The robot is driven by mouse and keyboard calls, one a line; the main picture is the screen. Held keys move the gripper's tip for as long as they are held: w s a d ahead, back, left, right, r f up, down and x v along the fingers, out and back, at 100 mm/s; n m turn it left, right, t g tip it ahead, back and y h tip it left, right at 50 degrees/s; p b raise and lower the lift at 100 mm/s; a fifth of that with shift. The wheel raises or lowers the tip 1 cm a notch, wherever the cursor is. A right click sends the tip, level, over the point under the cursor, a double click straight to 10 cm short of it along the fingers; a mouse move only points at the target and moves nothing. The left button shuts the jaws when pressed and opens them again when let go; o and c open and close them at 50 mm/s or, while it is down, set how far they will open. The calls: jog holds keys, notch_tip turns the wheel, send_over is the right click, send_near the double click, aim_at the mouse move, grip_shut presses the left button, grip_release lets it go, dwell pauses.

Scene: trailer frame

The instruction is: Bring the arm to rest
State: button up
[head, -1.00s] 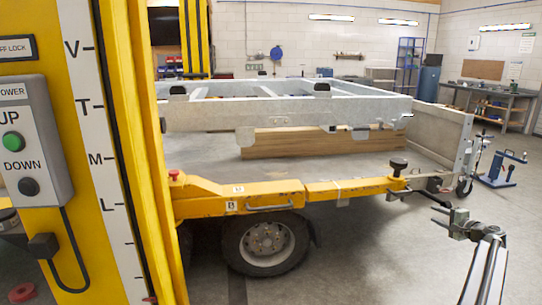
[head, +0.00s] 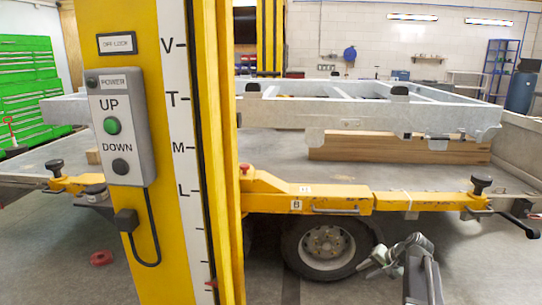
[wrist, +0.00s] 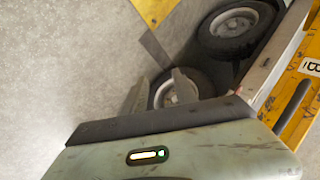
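My gripper (head: 372,262) is at the lower right of the head view, at the end of my grey arm (head: 422,275). It is in front of the trailer's wheel (head: 326,250) and below the yellow lift arm. In the wrist view the two fingers of my gripper (wrist: 158,80) stand apart with nothing between them. A tyre and the floor show behind them. The galvanized trailer frame (head: 370,113) lies level above the grey trailer bed (head: 270,158).
A yellow lift post (head: 170,245) with an UP/DOWN control box (head: 118,128) stands close at left. Yellow lift arms (head: 345,199) reach along the trailer side. A wooden beam (head: 400,148) lies under the frame. Green drawers (head: 25,85) stand far left. Floor at lower right is clear.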

jog(key=s+a+f+n+g+h, duration=0.2)
jog(key=s+a+n+g, duration=0.15)
jog(key=s+a, duration=0.65)
jog(key=s+a+f+n+g+h, duration=0.3)
jog(key=s+a, duration=0.4)
jog(key=a, duration=0.6)
notch_tip(320, 180, up, 23)
jog(key=p, duration=2.3)
jog(key=shift+w+r+n+t+y, duration=0.2)
jog(key=shift+w+n+t+y, duration=0.05)
jog(key=shift+n+t+y, duration=0.15)
jog(key=shift+d, duration=0.1)
